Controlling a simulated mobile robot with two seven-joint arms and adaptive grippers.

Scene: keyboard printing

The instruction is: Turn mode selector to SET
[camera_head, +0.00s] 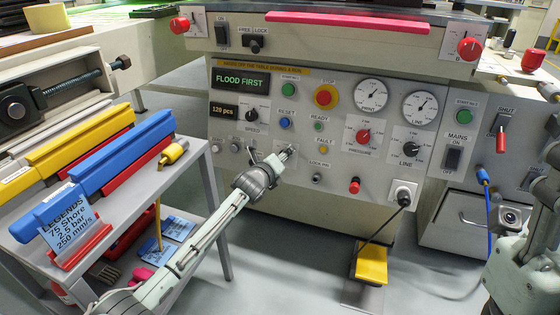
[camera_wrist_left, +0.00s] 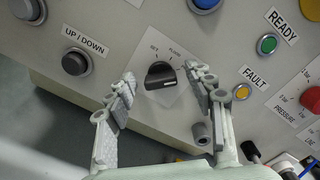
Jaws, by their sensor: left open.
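The mode selector is a black knob (camera_wrist_left: 160,77) on a pale square plate in the left wrist view. A SET label shows at its upper left and another label at its upper right; further marks at the right are partly covered by a finger. The knob's bar lies roughly across the picture, not toward SET. My left gripper (camera_wrist_left: 165,95) is open, one finger on each side of the knob, with gaps visible. In the head view my left gripper (camera_head: 278,163) is at the panel's lower middle and largely covers the selector. My right gripper's fingers are not visible.
The control panel (camera_head: 240,125) carries several buttons, gauges and knobs. An UP/DOWN button (camera_wrist_left: 76,62) is left of the selector; a yellow FAULT button (camera_wrist_left: 242,91) is right. A cart with blue and yellow squeegees (camera_head: 115,150) stands left. My right arm (camera_head: 520,265) is at the right edge.

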